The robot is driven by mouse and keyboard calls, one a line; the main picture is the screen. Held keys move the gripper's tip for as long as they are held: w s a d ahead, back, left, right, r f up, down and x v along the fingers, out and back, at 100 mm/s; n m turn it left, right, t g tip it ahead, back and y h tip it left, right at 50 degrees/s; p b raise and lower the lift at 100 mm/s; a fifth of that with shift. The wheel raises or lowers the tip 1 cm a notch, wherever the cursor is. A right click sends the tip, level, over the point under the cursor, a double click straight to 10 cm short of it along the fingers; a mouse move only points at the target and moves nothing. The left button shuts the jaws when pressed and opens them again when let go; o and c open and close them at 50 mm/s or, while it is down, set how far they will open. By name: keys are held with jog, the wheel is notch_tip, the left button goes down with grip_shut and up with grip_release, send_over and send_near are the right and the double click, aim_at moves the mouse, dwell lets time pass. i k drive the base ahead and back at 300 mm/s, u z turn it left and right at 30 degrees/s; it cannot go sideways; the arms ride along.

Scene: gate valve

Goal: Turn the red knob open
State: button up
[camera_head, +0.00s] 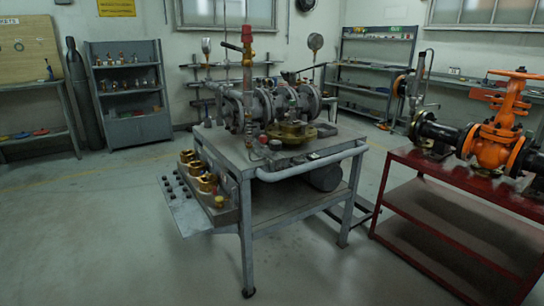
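Several reddish parts could be the red knob; I cannot tell which. A red fitting (247,34) tops a vertical pipe on the grey work table. A small red part (263,139) sits low at that pipe, near a brass-coloured flange (290,132). At the right, an orange gate valve (493,147) stands on a red bench, with an orange-red handwheel (516,75) at its top. Whether any of these is open or closed cannot be seen. My gripper is not in view, and nothing is seen touching these parts.
The grey table (300,160) stands mid-room, with a side rail and a low left shelf holding brass valves (200,178). The red bench (435,175) is at the right. Grey shelves (130,92) line the back.

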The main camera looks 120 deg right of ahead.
aim_at(263, 138)
jog(key=z, duration=4.4)
